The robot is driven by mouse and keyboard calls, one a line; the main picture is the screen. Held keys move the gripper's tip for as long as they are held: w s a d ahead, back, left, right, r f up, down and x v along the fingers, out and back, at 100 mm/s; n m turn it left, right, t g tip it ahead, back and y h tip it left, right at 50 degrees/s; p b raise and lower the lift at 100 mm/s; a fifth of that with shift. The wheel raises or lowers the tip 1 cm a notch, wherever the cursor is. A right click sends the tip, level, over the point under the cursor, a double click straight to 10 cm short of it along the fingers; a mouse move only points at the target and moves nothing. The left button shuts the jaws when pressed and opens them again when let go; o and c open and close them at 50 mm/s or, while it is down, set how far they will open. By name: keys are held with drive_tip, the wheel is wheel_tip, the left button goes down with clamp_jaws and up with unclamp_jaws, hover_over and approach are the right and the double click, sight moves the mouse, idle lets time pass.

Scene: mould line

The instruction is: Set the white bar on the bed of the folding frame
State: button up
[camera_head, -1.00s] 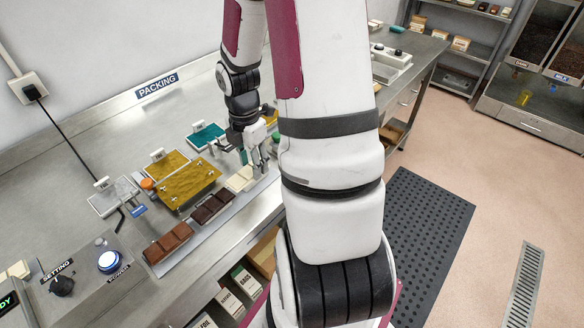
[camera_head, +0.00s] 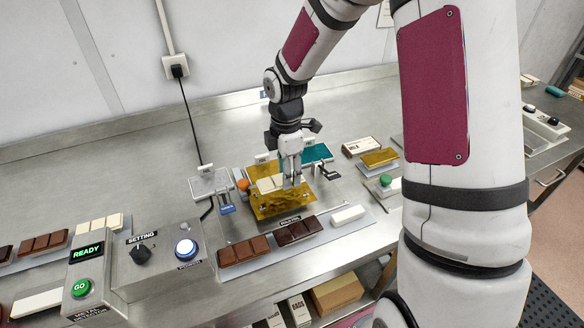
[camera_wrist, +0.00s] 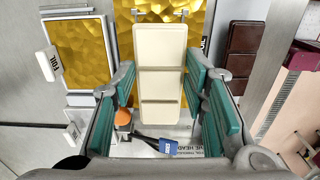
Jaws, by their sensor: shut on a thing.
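The white bar (camera_wrist: 160,68), cream and segmented, is between the teal-padded fingers of my gripper (camera_wrist: 161,84) in the wrist view. My gripper is shut on it. In the head view the bar (camera_head: 267,184) lies flat over the gold foil sheet on the folding frame's bed (camera_head: 284,207), with my gripper (camera_head: 291,182) over its right part. In the wrist view the gold sheet (camera_wrist: 205,18) shows on both sides of the bar's far end. I cannot tell whether the bar touches the sheet. The fingers hide part of the bed.
An orange knob (camera_head: 243,184) and blue-tagged lever (camera_head: 227,209) stand left of the frame. Brown bars (camera_head: 243,250), dark bars (camera_head: 298,230) and a plain white block (camera_head: 347,215) line the front strip. Teal sheets (camera_head: 316,152) lie behind; a green button (camera_head: 386,180) is right.

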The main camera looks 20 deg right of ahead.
sight(287, 194)
drive_tip(key=shift+w+f+b, duration=0.1)
drive_tip(key=shift+f+b, duration=0.75)
drive_tip(key=shift+f, duration=1.6)
drive_tip(key=shift+f, duration=0.25)
idle(0.4)
drive_tip(key=o, duration=1.3)
drive_tip(key=shift+c, duration=0.2)
